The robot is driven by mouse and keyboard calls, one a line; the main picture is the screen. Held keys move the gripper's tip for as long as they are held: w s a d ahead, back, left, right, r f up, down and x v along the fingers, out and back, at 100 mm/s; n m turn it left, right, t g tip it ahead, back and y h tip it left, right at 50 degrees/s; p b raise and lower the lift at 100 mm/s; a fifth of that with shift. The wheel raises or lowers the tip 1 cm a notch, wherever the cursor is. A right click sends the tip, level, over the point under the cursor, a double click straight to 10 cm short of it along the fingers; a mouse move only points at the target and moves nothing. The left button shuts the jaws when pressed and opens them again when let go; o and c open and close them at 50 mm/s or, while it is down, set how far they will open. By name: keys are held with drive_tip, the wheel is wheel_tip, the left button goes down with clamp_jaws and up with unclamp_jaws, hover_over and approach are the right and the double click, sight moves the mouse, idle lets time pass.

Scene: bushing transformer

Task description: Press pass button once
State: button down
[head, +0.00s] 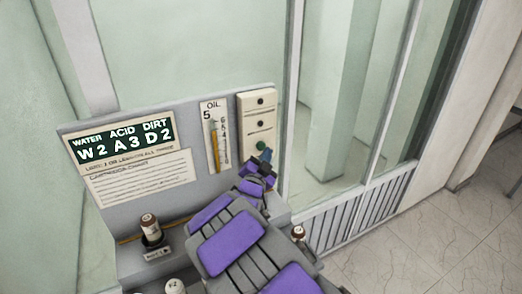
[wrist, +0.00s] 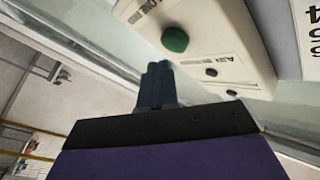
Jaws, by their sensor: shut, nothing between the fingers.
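A cream button box (head: 257,112) stands at the right end of the grey panel. It has a green button (head: 261,145) low down and two dark round spots above it. In the wrist view the green button (wrist: 175,39) stands out from the box, with a small dark button (wrist: 211,72) further along. I cannot read which one is marked pass. My gripper (head: 266,154) is shut and empty, just beside the green button in the head view. In the wrist view my fingertips (wrist: 157,67) point up, a little below and left of the green button, apparently apart from it.
The panel carries a green WATER ACID DIRT sign (head: 124,140) and an oil gauge (head: 216,135). A brown bottle (head: 150,228) stands on the ledge at left, another bottle (head: 299,233) right of my arm. Glass panes rise behind. Open tiled floor (head: 420,240) lies right.

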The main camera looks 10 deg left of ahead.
drive_tip(key=s+d+b, duration=0.1)
drive_tip(key=s, duration=0.1)
drive_tip(key=s+d+b, duration=0.1)
drive_tip(key=s+b, duration=0.1)
drive_tip(key=shift+d, duration=0.35)
drive_tip(key=shift+w, duration=0.1)
idle(0.3)
drive_tip(key=s+d+f+n+g+y, duration=0.2)
drive_tip(key=s+d+f+n+g, duration=0.15)
drive_tip(key=s+g, duration=0.2)
drive_tip(key=s+d+f+n+g+y, duration=0.2)
drive_tip(key=s+d+f+g+y, duration=0.15)
drive_tip(key=s, duration=0.25)
drive_tip(key=s+d+n+g, duration=0.1)
drive_tip(key=s+d+g, duration=0.2)
drive_tip(key=s, duration=0.8)
drive_tip(key=s+d+f+n+g+h, duration=0.1)
drive_tip(key=s+d+g, duration=0.3)
drive_tip(key=s, duration=0.8)
drive_tip(key=s+d+n+g, duration=0.2)
drive_tip(key=s+d+g, duration=0.2)
drive_tip(key=s, duration=0.8)
drive_tip(key=shift+s+d+f+g+h, duration=0.2)
drive_tip(key=shift+g+h, duration=0.15)
drive_tip(key=shift+g, duration=0.15)
